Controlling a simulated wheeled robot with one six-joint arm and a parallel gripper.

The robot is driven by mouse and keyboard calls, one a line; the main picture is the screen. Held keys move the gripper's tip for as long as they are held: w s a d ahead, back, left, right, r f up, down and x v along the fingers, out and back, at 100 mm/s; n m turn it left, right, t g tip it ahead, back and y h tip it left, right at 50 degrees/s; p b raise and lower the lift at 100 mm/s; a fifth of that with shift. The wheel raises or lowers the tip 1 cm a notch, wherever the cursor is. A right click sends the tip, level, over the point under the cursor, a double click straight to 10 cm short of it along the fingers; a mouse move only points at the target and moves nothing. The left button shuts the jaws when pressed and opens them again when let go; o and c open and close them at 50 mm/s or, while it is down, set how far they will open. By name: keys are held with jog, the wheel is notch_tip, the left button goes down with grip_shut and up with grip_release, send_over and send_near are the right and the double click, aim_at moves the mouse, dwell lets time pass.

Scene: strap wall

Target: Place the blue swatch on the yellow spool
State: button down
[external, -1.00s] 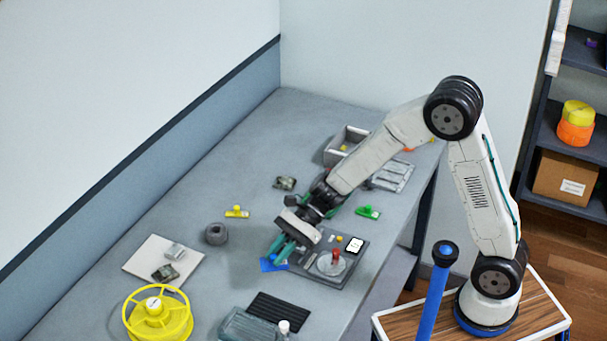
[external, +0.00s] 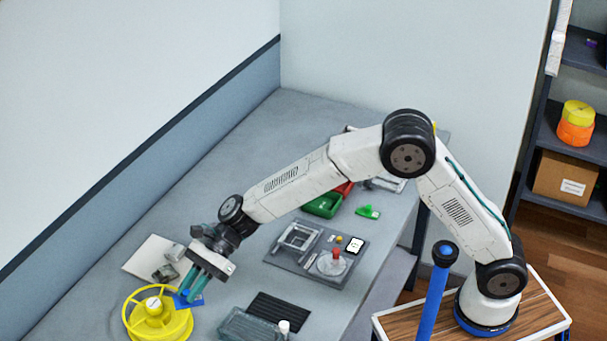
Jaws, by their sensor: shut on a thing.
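The blue swatch (external: 184,301) is in my gripper (external: 196,296), which is shut on it. The swatch is small and flat and hangs from the teal fingertips. The yellow spool (external: 143,327) stands at the near left of the bench, an open-spoked wheel with a pale hub cap (external: 153,305). My gripper is at the spool's right rim, and the swatch overlaps that rim in the view. I cannot tell whether the swatch touches the spool or is just above it.
A grey tray (external: 352,280) holds a clear frame, a red-knobbed disc and a white card. A clear bin (external: 242,326) and a black ribbed mat (external: 279,309) lie right of the spool. A white board (external: 146,255) with small items lies behind it. A green bin (external: 323,206) is farther back.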

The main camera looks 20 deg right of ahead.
send_over(157, 300)
jog(key=shift+s+d+f, duration=0.1)
jog(key=shift+f, duration=2.1)
jog(key=shift+f, duration=0.1)
jog(key=c, duration=1.4)
grip_release()
jog(key=shift+f, duration=0.1)
jog(key=shift+o, duration=0.2)
jog(key=shift+r, duration=0.2)
jog(key=v, duration=1.2)
